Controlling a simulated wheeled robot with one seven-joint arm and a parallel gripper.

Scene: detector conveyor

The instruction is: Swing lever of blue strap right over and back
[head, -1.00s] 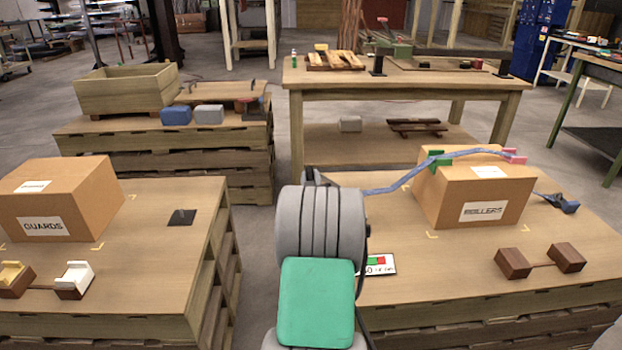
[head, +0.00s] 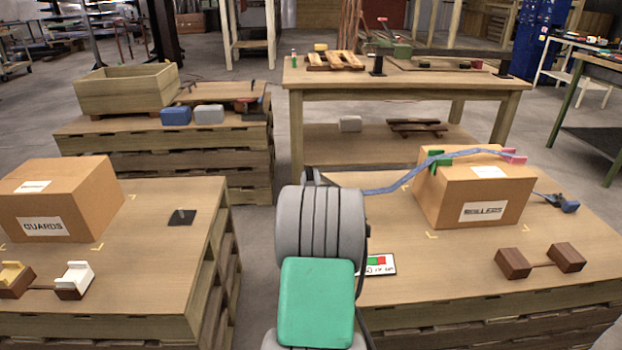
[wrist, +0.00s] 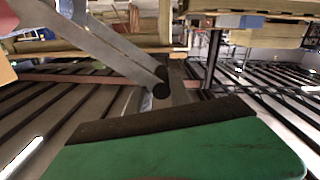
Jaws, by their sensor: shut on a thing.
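The blue strap (head: 385,189) runs over the ROLLERS box (head: 444,200), past green and pink corner pieces, down to the left behind my arm. A dark blue piece (head: 568,205) lies at its right end. A small dark grey part, seemingly its lever (head: 308,177), shows beside the top of my arm. In the wrist view, grey bars, seemingly the same lever (wrist: 118,50), end in a dark round rod. My gripper (wrist: 163,98) is shut there, with its green, dark-edged finger filling the bottom. The exact grip is hidden, and my arm covers the gripper in the head view.
The GUARDS box (head: 62,200) and a dark plate (head: 182,217) are on the left pallet stack. Brown blocks (head: 513,263) lie right of my arm, and a red-green card (head: 378,264) lies beside it. A wooden table (head: 400,90) stands behind. A floor gap separates the pallets.

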